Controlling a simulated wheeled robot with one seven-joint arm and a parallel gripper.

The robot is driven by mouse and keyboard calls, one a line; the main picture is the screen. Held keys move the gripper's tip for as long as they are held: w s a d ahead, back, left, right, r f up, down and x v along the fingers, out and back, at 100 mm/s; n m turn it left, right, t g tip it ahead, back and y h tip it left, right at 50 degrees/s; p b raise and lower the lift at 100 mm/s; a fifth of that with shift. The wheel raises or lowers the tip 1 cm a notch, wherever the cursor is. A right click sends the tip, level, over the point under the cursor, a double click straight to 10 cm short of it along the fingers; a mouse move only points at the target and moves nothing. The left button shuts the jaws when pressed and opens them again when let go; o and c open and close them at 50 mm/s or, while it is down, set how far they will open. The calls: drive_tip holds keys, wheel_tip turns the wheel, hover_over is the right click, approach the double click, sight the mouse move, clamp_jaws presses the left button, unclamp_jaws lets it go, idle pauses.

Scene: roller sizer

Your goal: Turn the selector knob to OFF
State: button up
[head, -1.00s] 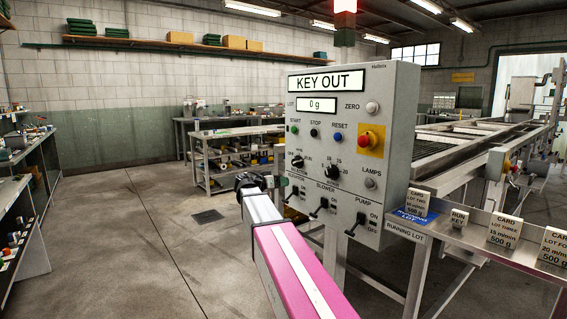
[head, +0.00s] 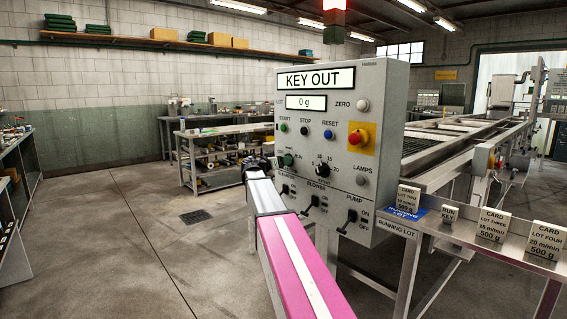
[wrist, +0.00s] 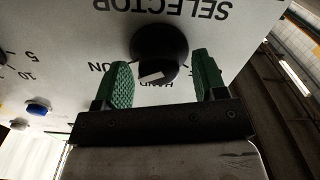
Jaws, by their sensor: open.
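The selector knob is black and round in the wrist view (wrist: 158,48), on the pale panel under the inverted word SELECTOR. A white mark shows on its lower edge, near the partly covered word HAND. My gripper (wrist: 163,74) is open, with one green finger on each side of the knob's lower part. I cannot tell whether either finger touches it. In the head view my gripper (head: 282,162) is at the left side of the grey control panel (head: 345,105) and hides the knob. The panel display reads KEY OUT.
A red stop button (head: 358,138) on yellow, a black speed knob (head: 322,170) and a row of lever switches are close on the panel. A shelf with cards (head: 490,225) is at right. Open floor lies left.

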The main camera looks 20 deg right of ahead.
drive_tip(key=shift+w+d, duration=0.1)
drive_tip(key=shift+d, duration=0.3)
drive_tip(key=shift+c, duration=0.4)
drive_tip(key=c, duration=0.9)
drive_tip(key=shift+o, duration=0.2)
